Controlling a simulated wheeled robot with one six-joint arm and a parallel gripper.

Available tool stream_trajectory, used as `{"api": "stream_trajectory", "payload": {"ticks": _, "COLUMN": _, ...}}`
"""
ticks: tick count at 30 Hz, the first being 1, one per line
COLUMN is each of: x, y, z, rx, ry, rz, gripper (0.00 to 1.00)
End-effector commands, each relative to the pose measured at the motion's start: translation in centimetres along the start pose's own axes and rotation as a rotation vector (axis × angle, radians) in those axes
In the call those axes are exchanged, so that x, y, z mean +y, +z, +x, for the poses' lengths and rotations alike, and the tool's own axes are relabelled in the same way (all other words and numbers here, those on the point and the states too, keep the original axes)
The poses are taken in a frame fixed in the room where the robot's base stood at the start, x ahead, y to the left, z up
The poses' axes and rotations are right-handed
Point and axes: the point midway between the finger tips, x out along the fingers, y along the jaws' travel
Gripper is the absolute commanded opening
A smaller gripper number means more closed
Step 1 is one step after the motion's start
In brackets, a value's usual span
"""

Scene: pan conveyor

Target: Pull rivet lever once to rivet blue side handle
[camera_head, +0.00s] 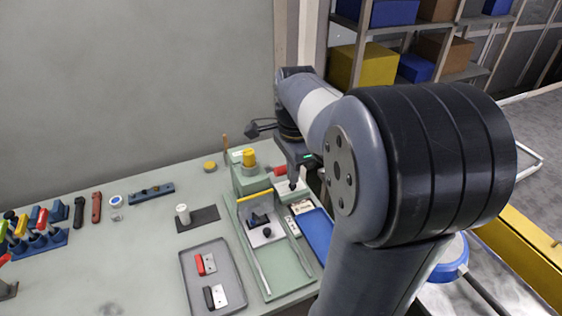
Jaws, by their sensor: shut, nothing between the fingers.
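A green press-like fixture (248,177) with a yellow cap stands toward the back of the table. A short red grip (280,170) sticks out on its right side and looks like the rivet lever. My gripper (293,184) points down just right of this red grip, with its fingers closed and nothing held. I cannot tell whether it touches the grip. A green tray-like bed (277,280) runs forward from the fixture and holds a grey plate with dark parts (261,221). I cannot make out a blue side handle there.
A blue tray (320,235) lies right of the bed, partly behind my arm. A grey tray (189,275) with red and black handles lies to its left. A white cylinder (183,214) stands on a dark mat. Coloured tools line the left. The front-left table is mostly clear.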

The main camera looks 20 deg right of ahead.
Motion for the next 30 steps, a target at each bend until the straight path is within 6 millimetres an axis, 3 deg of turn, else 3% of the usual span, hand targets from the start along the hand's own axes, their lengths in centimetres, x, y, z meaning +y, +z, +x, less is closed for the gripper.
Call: {"api": "stream_trajectory", "payload": {"ticks": 30, "x": 0.9, "y": 0.0, "z": -9.8, "rx": 0.0, "ry": -0.001, "rz": 0.0, "gripper": 0.0}}
